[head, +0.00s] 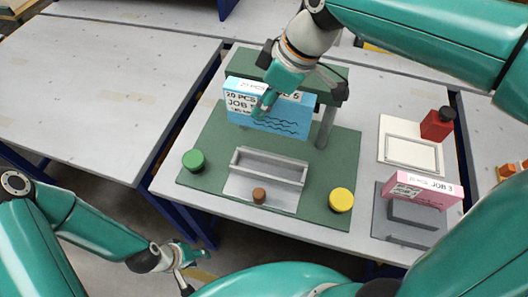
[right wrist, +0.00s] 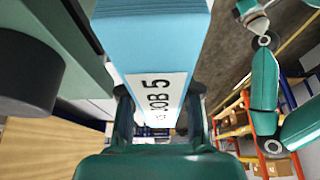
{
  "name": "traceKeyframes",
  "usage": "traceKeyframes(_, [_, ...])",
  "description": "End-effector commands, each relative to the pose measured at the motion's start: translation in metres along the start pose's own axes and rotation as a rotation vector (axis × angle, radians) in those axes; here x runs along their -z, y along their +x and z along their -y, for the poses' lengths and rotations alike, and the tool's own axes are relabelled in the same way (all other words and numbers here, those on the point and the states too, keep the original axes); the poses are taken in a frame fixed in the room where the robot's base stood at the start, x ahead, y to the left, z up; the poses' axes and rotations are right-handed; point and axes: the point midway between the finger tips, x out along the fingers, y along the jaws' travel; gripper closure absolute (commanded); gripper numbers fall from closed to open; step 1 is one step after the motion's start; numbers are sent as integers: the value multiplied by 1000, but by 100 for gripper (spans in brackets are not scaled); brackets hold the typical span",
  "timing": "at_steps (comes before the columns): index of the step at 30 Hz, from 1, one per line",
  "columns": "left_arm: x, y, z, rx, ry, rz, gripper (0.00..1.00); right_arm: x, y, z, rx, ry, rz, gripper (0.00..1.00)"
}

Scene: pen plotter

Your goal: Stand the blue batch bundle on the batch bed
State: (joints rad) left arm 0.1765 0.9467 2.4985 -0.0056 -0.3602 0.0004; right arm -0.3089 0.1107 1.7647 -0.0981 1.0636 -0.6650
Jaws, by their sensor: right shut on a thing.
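The blue batch bundle (head: 282,122), a slab labelled "20 PCS" and "JOB 5" with dark wavy lines, is upright in my right gripper (head: 268,98). In the right wrist view the bundle (right wrist: 160,50) sits between the two fingers of the gripper (right wrist: 158,115). In the head view the gripper covers part of its label. The batch bed (head: 268,167) is a grey trough with low walls on the green plotter base, in front of and below the bundle. My left gripper (head: 190,265) looks open and empty, off the front left of the table.
A green button (head: 193,161), a brown knob (head: 259,195) and a yellow button (head: 341,200) surround the bed. The plotter's green beam (head: 331,85) and post (head: 326,128) stand behind. A pink JOB 3 bundle (head: 424,190) and red bottle (head: 437,124) are at the right.

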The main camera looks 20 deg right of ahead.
Motion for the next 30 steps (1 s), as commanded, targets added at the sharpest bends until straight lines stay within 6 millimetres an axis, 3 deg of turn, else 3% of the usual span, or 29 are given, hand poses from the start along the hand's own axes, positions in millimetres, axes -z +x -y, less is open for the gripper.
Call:
traceKeyframes(5, [-1, 3, 1, 0, 0, 1, 60, -15, 24, 1, 5, -1, 5, 100])
traceKeyframes(18, [0, 8, 3, 0, 0, 1, 60, -57, 125, 0, 3, 4, 5, 100])
traceKeyframes(30, [0, 9, 3, 0, 0, 0, 60, -72, 162, 1, 3, 4, 5, 100])
